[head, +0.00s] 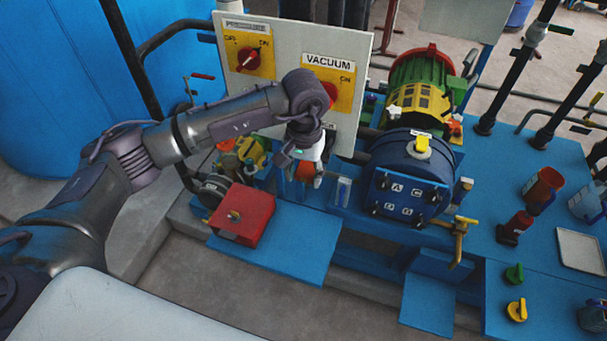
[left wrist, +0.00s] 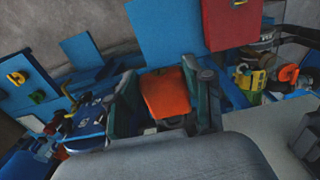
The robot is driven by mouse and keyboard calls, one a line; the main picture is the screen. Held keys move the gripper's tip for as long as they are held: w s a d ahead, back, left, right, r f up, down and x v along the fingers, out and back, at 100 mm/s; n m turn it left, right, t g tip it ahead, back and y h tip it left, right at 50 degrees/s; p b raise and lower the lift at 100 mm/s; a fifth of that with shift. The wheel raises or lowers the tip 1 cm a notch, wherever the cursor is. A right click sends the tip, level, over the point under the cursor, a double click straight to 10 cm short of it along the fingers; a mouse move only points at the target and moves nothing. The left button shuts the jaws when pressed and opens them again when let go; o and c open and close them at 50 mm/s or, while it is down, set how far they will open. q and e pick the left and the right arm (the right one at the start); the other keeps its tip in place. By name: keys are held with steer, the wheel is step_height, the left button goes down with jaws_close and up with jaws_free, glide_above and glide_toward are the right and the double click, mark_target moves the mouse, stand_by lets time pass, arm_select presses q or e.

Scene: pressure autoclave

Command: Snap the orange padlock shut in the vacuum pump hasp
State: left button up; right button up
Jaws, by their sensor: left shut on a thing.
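The orange padlock (left wrist: 165,95) is between the two dark fingers of my left gripper (left wrist: 163,103) in the left wrist view, and the fingers are shut on it. In the head view the left gripper (head: 306,165) points down at the lower edge of the white switch panel (head: 292,42), with the padlock (head: 304,173) showing orange below the wrist. The VACUUM switch (head: 331,94) is red on a yellow plate, partly covered by my wrist. I cannot make out the hasp or whether the shackle is closed. My right gripper is not in view.
A red box (head: 242,216) sits on a blue plate (head: 285,244) in front of the panel. The dark blue vessel (head: 406,181) and green motor (head: 425,68) stand to the right. Bottles, a tray (head: 579,249) and coloured knobs are on the blue bench farther right.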

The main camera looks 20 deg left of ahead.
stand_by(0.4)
arm_select(q)
steer(key=shift+b, duration=0.45)
stand_by(0.5)
steer(key=shift+b, duration=0.45)
stand_by(0.4)
steer(key=shift+b, duration=0.4)
steer(key=shift+w+d+b, duration=0.1)
steer(key=shift+w+b, duration=1.4)
steer(key=shift+w, duration=1.15)
steer(key=shift+r, duration=0.1)
steer(key=o, duration=1.3)
